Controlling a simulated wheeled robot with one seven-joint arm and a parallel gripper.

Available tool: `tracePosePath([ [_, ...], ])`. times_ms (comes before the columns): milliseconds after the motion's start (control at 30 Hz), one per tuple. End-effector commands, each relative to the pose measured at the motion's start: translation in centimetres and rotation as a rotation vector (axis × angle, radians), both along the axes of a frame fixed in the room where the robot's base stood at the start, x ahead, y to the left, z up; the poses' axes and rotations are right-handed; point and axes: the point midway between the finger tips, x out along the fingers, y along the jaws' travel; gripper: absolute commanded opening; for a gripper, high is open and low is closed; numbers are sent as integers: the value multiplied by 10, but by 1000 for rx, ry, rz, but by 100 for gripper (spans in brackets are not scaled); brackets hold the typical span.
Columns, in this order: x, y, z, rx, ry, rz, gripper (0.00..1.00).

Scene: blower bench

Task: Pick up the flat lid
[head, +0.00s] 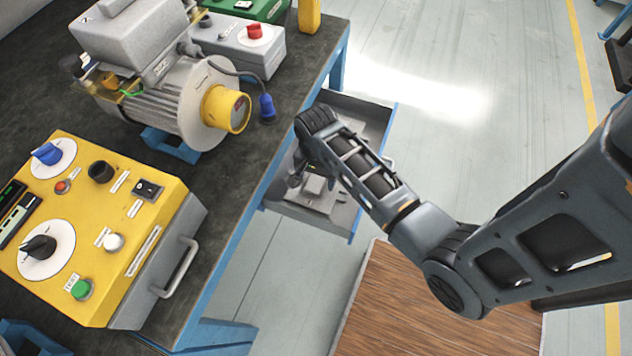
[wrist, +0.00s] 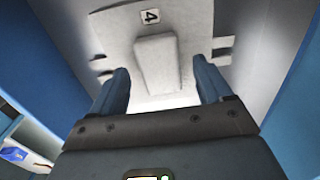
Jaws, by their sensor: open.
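The flat lid (wrist: 186,65) is a pale grey plate with a raised block-shaped grip (wrist: 158,62) in its middle and a label reading 4. In the head view the lid (head: 318,190) lies inside the open drawer, partly hidden by my arm. My gripper (wrist: 162,78) is open, its two dark blue fingers to either side of the raised grip in the wrist view. I cannot tell how far the fingertips are above the plate. In the head view my gripper is mostly hidden behind my wrist, over the drawer.
The drawer (head: 345,222) sticks out from under the dark workbench (head: 258,150), its walls close around my gripper. On the bench stand a grey blower motor (head: 160,95) and a yellow control box (head: 125,215) with a handle. A wooden platform (head: 400,310) lies on the floor.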

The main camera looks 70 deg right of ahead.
Motion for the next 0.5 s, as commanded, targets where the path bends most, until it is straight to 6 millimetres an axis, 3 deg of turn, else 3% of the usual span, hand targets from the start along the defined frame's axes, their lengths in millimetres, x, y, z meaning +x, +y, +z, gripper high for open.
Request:
tracePosePath([
  [333, 0, 0, -10, -1, -1, 0, 79],
  [500, 0, 0, -10, -1, -1, 1, 63],
])
